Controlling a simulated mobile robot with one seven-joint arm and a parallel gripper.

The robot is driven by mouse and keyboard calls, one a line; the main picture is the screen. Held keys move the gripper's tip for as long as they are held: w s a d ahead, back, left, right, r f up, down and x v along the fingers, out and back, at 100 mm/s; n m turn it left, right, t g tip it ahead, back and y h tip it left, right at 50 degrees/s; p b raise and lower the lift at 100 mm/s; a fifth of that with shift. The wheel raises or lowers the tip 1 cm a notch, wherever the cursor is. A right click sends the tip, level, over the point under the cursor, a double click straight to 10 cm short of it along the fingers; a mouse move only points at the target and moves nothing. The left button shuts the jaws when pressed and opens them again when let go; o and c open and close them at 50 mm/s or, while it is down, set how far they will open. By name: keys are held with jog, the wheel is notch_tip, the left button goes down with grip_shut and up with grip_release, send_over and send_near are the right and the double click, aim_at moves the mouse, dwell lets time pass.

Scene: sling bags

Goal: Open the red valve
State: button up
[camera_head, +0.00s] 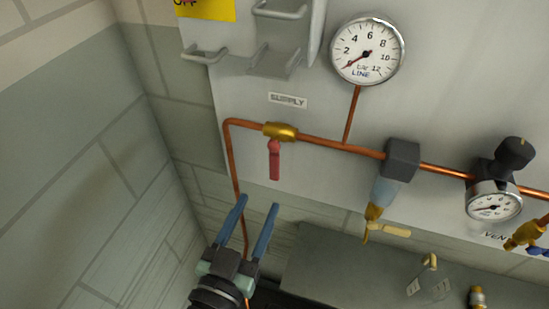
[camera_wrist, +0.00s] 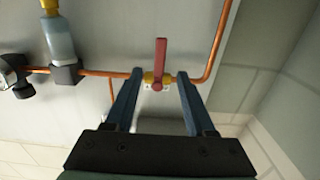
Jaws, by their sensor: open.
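The red valve has a red lever (camera_head: 274,160) hanging down, square to the copper pipe, from a brass body (camera_head: 281,131). It sits on the pipe under the "SUPPLY" label. My gripper (camera_head: 258,207) is open and empty, below and a little left of the lever in the head view, with its two blue fingers pointing up toward the valve. In the wrist view the red lever (camera_wrist: 160,58) and the brass body (camera_wrist: 158,79) show beyond and between the fingertips of my gripper (camera_wrist: 160,77). I see no contact between the fingers and the lever.
A LINE gauge (camera_head: 367,51) stands above the pipe (camera_head: 320,141). A filter unit (camera_head: 388,185) and a regulator with gauge (camera_head: 494,199) are to the right. A brick wall (camera_head: 80,150) is close on the left. A grey bench surface (camera_head: 340,265) lies below.

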aim_at(273, 171)
jog(key=p+x, duration=0.3)
jog(key=x, duration=0.7)
jog(key=shift+w, duration=0.1)
grip_shut()
dwell(1.1)
